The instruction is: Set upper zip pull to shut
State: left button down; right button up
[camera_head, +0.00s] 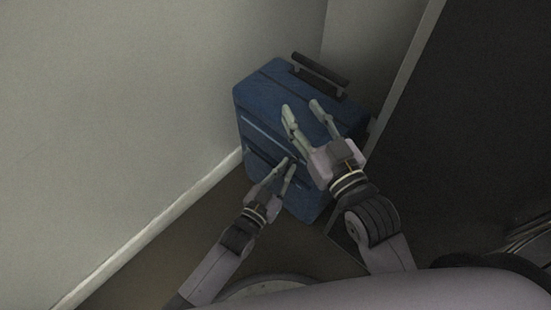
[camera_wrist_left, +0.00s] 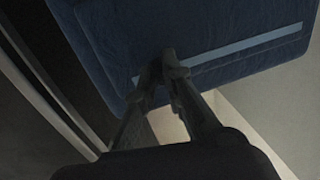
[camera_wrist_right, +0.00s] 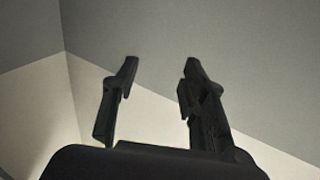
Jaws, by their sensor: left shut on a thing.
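A blue suitcase (camera_head: 262,100) stands in the corner with a pale zip strip (camera_head: 264,136) across its front. The strip also shows in the left wrist view (camera_wrist_left: 245,44). My left gripper (camera_head: 285,165) is at the right end of this strip in the head view. Its fingertips (camera_wrist_left: 165,65) are shut on a small dark piece at the strip, which looks like the upper zip pull; the fingers mostly hide it. My right gripper (camera_head: 302,107) is open and empty, above the left one, in front of the suitcase's upper part. Its spread fingers show in the right wrist view (camera_wrist_right: 162,68).
A dark handle (camera_head: 320,73) rises from the suitcase top. A grey wall (camera_head: 120,90) with a pale skirting (camera_head: 160,226) is on the left. A large dark panel (camera_head: 470,120) is close on the right. Some bare brown floor (camera_head: 185,235) shows at lower left.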

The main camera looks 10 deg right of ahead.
pick_arm(q)
jog(key=shift+s+d+f, duration=0.1)
jog(key=shift+s+d, duration=0.3)
jog(key=shift+s, duration=0.25)
pick_arm(e)
jog(key=shift+d+f+g, duration=0.15)
jog(key=shift+f+g, duration=0.35)
jog(key=shift+f, duration=0.5)
pick_arm(q)
jog(key=c, duration=1.7)
grip_release()
pick_arm(e)
jog(key=shift+s, duration=0.1)
pick_arm(q)
jog(key=v, duration=1.2)
jog(key=shift+w, duration=0.1)
pick_arm(e)
jog(key=shift+h, duration=0.3)
